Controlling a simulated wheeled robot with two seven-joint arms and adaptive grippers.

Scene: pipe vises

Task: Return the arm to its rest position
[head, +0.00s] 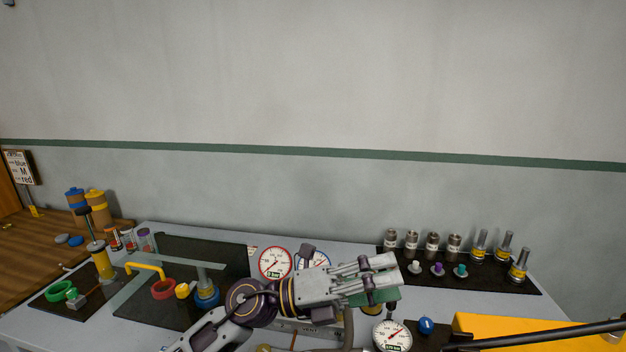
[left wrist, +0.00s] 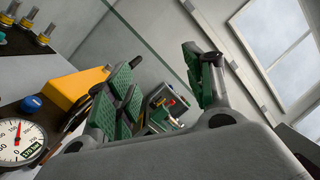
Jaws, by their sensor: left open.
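My left arm reaches in from the bottom of the head view. Its gripper (head: 385,280) is above the grey bench, pointing right. In the left wrist view its green-padded fingers (left wrist: 160,85) stand apart with nothing between them. In the head view the gripper and forearm cover part of the bench behind them, including part of a blue-rimmed gauge (head: 318,258). My right gripper does not show clearly in either view.
A dial gauge (head: 392,336) and a blue knob (head: 426,325) are just below the gripper. A yellow box (head: 490,325) is at right. Several metal fittings stand on a black mat (head: 500,283). A red-rimmed gauge (head: 275,262) and a yellow-handled pipe vise (head: 147,268) are left.

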